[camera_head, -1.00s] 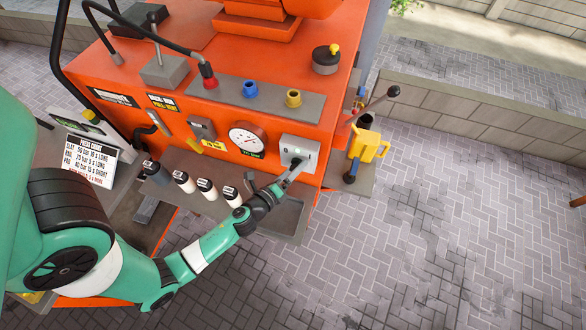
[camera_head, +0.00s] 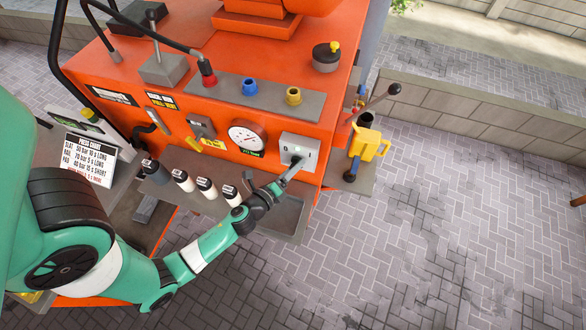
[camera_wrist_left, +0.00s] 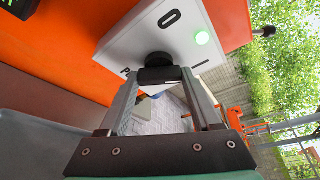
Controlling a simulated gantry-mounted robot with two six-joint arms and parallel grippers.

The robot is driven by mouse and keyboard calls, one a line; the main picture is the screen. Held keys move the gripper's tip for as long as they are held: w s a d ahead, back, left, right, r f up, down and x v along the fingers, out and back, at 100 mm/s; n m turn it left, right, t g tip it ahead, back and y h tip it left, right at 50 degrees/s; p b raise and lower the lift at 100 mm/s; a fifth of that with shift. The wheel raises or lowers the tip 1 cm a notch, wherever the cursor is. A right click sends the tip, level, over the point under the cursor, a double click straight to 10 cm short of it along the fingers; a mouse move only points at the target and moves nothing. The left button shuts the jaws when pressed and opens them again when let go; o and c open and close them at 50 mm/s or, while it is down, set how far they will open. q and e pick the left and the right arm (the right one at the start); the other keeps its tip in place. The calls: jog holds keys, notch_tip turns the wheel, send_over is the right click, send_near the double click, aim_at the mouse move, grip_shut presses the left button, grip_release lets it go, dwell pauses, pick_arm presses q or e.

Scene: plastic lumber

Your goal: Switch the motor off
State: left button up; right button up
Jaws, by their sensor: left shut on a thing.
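The motor switch box (camera_head: 305,143) is a pale grey box on the front right of the orange machine. In the left wrist view the box (camera_wrist_left: 125,49) fills the upper middle, with a lit green lamp (camera_wrist_left: 203,38) and a dark oblong mark. A black round knob (camera_wrist_left: 158,60) sticks out of its face. My left gripper (camera_head: 292,168) is at the box, and its fingers in the left wrist view (camera_wrist_left: 160,76) are shut on the knob. The fingertips hide part of the knob, so its setting cannot be read. My right gripper is not in view.
Left of the box are a round pressure gauge (camera_head: 247,138) and a grey lever plate (camera_head: 200,127). Several black-and-white bottles stand on the ledge below. Open paving lies beyond.

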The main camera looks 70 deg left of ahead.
pick_arm(q)
jog(key=n+t+y+b, duration=0.1)
jog(key=n+b, duration=0.3)
jog(key=b, duration=0.3)
jog(key=n+t+y+b, duration=0.1)
jog(key=n+b, duration=0.3)
jog(key=b, duration=0.4)
jog(key=n+t+y+b, duration=0.1)
jog(key=n+t+b, duration=0.1)
jog(key=n+b, duration=0.3)
jog(key=shift+f+b, duration=0.2)
jog(key=shift+b, duration=1.55)
jog(key=o, duration=1.4)
